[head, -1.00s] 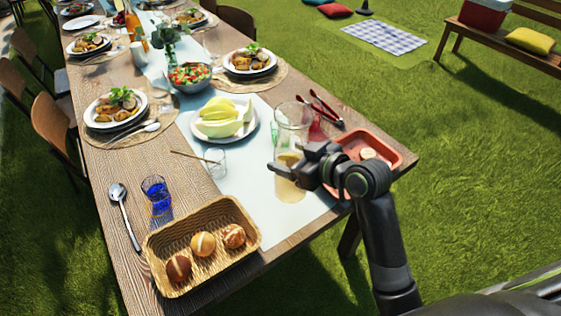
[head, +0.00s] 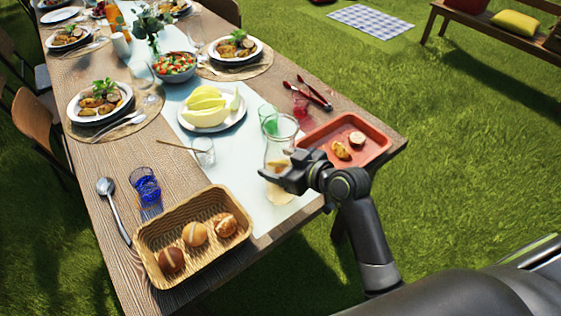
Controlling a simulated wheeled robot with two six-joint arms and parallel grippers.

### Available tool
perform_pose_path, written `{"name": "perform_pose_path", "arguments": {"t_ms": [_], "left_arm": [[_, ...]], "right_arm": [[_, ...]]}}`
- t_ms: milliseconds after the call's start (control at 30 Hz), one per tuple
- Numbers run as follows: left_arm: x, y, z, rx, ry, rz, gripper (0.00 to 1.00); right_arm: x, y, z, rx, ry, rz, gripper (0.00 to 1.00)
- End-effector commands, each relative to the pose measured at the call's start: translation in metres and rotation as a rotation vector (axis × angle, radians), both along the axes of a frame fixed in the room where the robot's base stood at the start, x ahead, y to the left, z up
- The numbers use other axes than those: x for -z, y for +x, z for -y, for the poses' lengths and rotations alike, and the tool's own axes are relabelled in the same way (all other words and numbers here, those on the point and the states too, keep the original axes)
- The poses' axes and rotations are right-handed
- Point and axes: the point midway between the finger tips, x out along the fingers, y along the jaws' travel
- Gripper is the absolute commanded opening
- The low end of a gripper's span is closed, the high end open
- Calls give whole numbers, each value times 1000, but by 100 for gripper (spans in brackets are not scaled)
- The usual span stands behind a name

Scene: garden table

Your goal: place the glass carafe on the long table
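The glass carafe (head: 279,151), clear with pale yellow liquid low in it, is upright over the near right part of the long table (head: 150,230), above the light runner. My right gripper (head: 276,178) is around its lower body and appears shut on it. The fingers and wrist hide part of the carafe. I cannot tell whether its base touches the runner. My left gripper is not in view.
Close by are a green glass (head: 268,117), a red glass (head: 300,104), red tongs (head: 314,93), an orange-red tray (head: 375,152), a clear glass (head: 204,152), a melon plate (head: 232,118) and a bread basket (head: 238,232). Bare runner (head: 245,200) lies left of the carafe.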

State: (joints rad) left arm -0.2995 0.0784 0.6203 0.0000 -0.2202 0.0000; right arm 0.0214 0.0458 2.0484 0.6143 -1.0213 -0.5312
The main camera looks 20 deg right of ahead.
Motion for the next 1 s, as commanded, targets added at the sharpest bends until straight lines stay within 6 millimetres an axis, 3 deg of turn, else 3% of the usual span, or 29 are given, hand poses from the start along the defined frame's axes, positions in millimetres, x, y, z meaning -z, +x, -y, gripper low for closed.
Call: {"name": "perform_pose_path", "arguments": {"t_ms": [33, 67, 200, 567, 767, 1000], "left_arm": [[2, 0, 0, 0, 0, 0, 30], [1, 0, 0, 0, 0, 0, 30], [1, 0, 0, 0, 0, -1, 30], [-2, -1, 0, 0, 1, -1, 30], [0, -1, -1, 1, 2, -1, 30], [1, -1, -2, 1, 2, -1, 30]], "right_arm": [[0, 1, 0, 1, 3, 7, 14], [2, 0, 0, 0, -1, -1, 78], [2, 0, 0, 0, -1, -1, 96], [-3, 0, 0, 0, -1, 0, 96], [-11, -22, 14, 0, -6, 0, 96], [-30, -61, 39, 0, -9, 0, 96]]}}
